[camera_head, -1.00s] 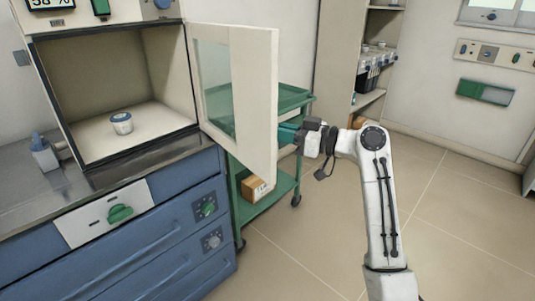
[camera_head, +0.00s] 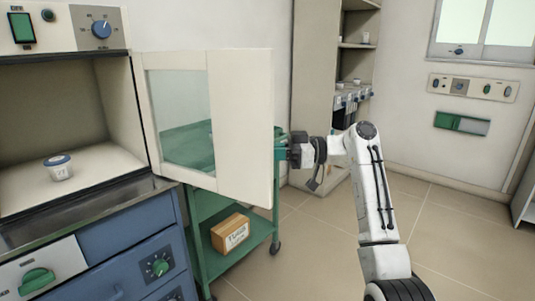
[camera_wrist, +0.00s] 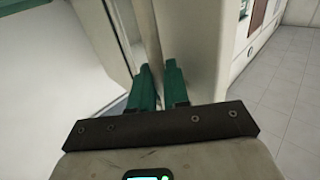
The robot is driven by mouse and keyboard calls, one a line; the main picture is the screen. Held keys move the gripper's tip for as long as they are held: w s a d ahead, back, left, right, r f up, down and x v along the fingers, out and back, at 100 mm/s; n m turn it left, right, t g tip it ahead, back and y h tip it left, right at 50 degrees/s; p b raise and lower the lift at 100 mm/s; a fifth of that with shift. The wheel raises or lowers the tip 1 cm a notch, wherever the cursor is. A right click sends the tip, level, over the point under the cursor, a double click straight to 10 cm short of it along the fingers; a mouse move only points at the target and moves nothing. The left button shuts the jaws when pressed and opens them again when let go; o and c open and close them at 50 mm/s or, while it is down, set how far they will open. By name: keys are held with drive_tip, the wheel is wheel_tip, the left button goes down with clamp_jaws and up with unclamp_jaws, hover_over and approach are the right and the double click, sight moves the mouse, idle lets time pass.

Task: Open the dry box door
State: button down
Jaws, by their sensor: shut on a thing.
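The dry box door (camera_head: 244,130) is a cream frame with a clear window, and it stands swung wide open, hinged at the right side of the dry box (camera_head: 100,118). Inside the box, a small white jar with a blue lid (camera_head: 59,168) stands on the floor. My gripper (camera_head: 281,148) is at the far right edge of the door, mostly behind it in the head view. In the wrist view, the green fingers of my gripper (camera_wrist: 160,84) are shut at the door's edge (camera_wrist: 147,35). What they grip on the door's far side is hidden.
A green cart (camera_head: 204,237) with a cardboard box (camera_head: 230,233) on its lower shelf stands behind the door, close to it. Blue drawers (camera_head: 125,240) are under the dry box. A tall shelf (camera_head: 313,90) is at the back. The floor at right is clear.

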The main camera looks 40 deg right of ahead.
drive_tip(key=shift+w+a, duration=0.15)
drive_tip(key=shift+a, duration=0.2)
drive_tip(key=c, duration=1.1)
unclamp_jaws()
drive_tip(key=shift+a, duration=0.15)
drive_tip(key=shift+f, duration=0.1)
drive_tip(key=shift+d, duration=0.35)
drive_tip(key=p+v, duration=0.1)
drive_tip(key=v, duration=1)
